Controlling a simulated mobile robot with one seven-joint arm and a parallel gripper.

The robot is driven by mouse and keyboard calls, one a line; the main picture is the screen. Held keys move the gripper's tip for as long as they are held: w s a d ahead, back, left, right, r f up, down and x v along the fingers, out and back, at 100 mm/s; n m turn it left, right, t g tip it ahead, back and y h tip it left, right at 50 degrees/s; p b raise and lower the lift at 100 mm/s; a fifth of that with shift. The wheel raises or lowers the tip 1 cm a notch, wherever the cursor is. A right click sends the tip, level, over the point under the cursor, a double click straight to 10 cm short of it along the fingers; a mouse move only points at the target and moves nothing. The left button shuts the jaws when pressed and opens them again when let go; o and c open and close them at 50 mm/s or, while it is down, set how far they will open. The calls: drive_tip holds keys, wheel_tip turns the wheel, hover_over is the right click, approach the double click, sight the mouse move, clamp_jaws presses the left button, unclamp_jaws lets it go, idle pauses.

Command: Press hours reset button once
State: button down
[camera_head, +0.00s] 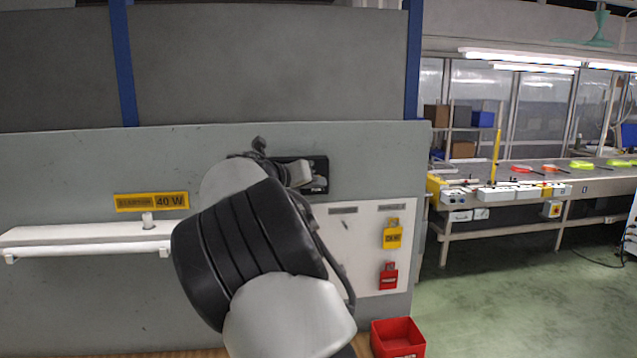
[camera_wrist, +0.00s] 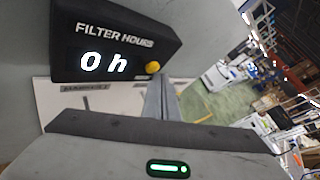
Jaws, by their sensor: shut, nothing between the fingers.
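The filter hours box (camera_wrist: 110,40) is black and fixed to the grey machine wall. In the wrist view its display (camera_wrist: 103,63) reads "0 h". The yellow reset button (camera_wrist: 152,67) sits at the right of the display. My gripper (camera_wrist: 163,80) is shut and empty, with its fingertips just beside and below the button in the picture. I cannot tell whether they touch it. In the head view the box (camera_head: 318,174) is partly hidden behind my arm, and the button and fingers are hidden there.
Below the box is a white panel (camera_head: 355,240) with a yellow tag (camera_head: 392,234) and a red lock (camera_head: 388,276). A white rail (camera_head: 85,236) juts out at the left. A red bin (camera_head: 398,338) stands at the bottom. Green floor is clear at the right.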

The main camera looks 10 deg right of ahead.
drive_tip(key=shift+s, duration=0.45)
drive_tip(key=s+b, duration=0.3)
drive_tip(key=s, duration=0.2)
drive_tip(key=shift+b, duration=0.3)
idle(0.4)
